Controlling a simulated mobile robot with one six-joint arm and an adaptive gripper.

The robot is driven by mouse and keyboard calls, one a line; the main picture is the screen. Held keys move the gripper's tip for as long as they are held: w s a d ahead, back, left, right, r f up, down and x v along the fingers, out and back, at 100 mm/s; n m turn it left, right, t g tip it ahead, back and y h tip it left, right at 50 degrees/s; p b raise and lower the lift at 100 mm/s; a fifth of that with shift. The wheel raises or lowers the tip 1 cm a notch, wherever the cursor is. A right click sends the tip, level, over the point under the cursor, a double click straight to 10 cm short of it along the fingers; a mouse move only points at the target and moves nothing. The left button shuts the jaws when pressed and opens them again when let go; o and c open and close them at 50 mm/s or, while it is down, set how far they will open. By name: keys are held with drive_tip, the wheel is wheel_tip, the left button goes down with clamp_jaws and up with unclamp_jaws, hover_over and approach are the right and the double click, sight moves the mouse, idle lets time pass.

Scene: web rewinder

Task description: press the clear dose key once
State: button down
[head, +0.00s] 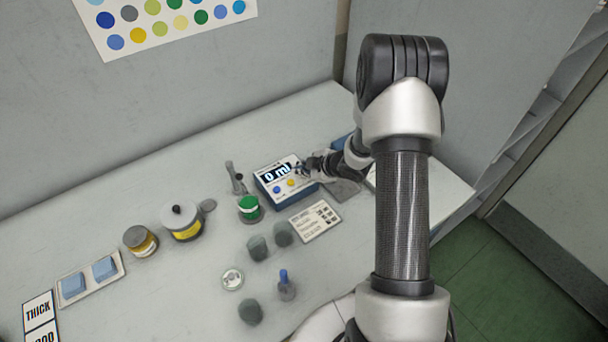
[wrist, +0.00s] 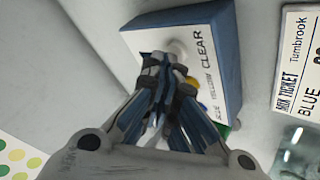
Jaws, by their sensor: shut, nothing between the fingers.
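The dose unit (head: 270,193) is a blue box with a white top, and its display (head: 277,173) reads "0 ml". A yellow key (head: 291,182) and a blue key (head: 276,188) show on it. In the wrist view the white clear key (wrist: 178,47) sits beside the word CLEAR, just past my fingertips and partly hidden by them. My gripper (wrist: 160,62) is shut and empty, pointing down at this key. I cannot tell if it touches. In the head view my gripper (head: 303,171) is over the right end of the unit and covers the clear key.
A mix ticket card (head: 315,221) lies in front of the unit. A green-lidded jar (head: 249,209), a grey stand (head: 236,180) and several dark cups (head: 257,247) stand close by on the left and front. The table's left back area is clear.

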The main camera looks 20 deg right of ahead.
sight(302, 177)
drive_tip(key=shift+f, duration=0.3)
drive_tip(key=shift+r, duration=0.15)
idle(0.3)
drive_tip(key=shift+r+p, duration=0.55)
drive_tip(key=shift+r, duration=0.2)
wheel_tip(302, 177, up, 5)
drive_tip(key=p, duration=0.4)
idle(0.7)
